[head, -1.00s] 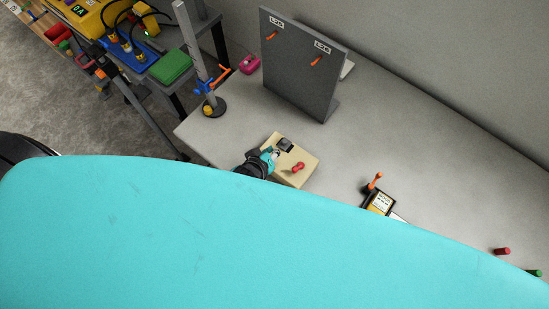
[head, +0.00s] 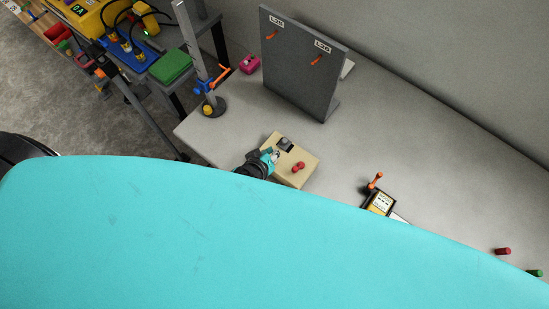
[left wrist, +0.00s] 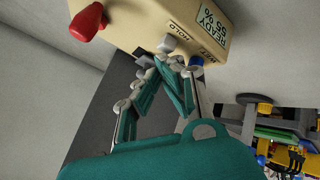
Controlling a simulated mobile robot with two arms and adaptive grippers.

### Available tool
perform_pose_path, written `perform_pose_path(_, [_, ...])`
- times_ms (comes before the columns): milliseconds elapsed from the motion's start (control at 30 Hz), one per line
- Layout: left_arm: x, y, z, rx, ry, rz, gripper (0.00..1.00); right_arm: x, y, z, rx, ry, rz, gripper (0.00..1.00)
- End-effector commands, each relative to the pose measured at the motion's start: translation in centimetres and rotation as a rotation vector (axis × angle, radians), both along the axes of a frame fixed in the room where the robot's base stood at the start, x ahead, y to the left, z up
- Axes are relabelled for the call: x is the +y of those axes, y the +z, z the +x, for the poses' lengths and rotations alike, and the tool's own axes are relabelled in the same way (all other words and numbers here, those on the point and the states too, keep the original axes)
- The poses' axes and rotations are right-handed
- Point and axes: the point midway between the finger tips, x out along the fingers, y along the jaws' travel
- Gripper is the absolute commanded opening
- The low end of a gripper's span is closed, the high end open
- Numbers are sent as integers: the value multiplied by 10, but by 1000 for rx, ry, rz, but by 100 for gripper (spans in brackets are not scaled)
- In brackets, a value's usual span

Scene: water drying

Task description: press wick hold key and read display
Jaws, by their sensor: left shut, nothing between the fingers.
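The beige box (head: 308,162) with a red knob (head: 298,167) stands on the grey table. In the left wrist view the box (left wrist: 120,22) shows its small display (left wrist: 211,20), which reads "READY 55 %". A "HOLD" label is printed beside a dark key (left wrist: 143,53); a blue key (left wrist: 197,61) sits by a second label that is hard to read. My left gripper (head: 274,155) is shut and empty at the box's near left side, also seen in the left wrist view (left wrist: 172,58). Its fingertips are close to the keys; contact cannot be told. My right gripper is not in view.
A dark upright panel (head: 300,75) with orange hooks stands behind the box. A post stand (head: 190,50) is at the left, and a small device with an orange lever (head: 378,203) at the right. My turquoise body covers the foreground.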

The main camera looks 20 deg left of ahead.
Motion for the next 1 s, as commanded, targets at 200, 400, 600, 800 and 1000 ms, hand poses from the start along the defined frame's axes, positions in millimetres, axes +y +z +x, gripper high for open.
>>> perform_pose_path(200, [0,0,0,-1,-1,-1,0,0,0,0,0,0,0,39])
perform_pose_path(400, [0,-2,0,0,0,0,0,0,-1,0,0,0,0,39])
perform_pose_path(600, [0,-4,0,0,-1,1,0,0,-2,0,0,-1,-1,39])
perform_pose_path(800, [0,-6,0,0,-1,1,0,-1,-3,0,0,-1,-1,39])
perform_pose_path(1000, [0,-6,0,1,-1,0,0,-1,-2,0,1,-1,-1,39])
